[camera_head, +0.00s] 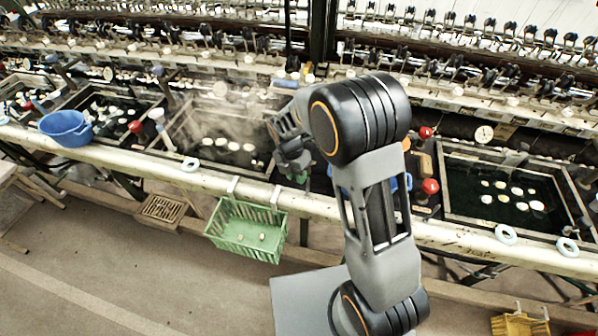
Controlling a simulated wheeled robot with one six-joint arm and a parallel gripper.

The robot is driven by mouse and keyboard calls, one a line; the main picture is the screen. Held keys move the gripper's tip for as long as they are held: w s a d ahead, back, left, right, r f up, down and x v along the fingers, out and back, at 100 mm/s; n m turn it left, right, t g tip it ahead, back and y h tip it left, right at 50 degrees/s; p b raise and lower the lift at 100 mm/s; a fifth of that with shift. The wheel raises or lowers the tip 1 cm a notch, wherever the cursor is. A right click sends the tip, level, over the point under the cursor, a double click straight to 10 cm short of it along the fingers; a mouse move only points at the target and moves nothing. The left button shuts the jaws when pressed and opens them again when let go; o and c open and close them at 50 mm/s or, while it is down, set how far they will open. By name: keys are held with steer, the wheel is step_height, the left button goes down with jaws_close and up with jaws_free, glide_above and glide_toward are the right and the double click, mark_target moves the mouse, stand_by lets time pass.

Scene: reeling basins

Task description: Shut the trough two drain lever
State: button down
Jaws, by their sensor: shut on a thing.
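My gripper (292,158) is at the right end of the steaming trough (178,132), above the front rail. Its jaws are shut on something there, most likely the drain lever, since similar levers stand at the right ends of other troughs. The gripper and arm hide the lever's knob, so its angle cannot be told. A small dark green patch shows just below the jaws. No number marking a trough can be read clearly.
Red-knobbed levers (430,186) stand left of the right trough (508,222), close to my arm. A green basket (247,229) hangs from the front rail (120,160). A blue bowl (66,127) sits on the rail at left. Reeling machinery lines the back. The floor in front is mostly clear.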

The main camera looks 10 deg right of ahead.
stand_by(0.5)
steer(key=c, duration=0.9)
jaws_free()
steer(key=shift+o, duration=0.2)
step_height(320, 180, up, 14)
steer(key=w+a, duration=0.1)
steer(key=a, duration=0.1)
steer(key=shift+w+f, duration=0.2)
steer(key=shift+w, duration=0.15)
steer(key=shift+c, duration=0.2)
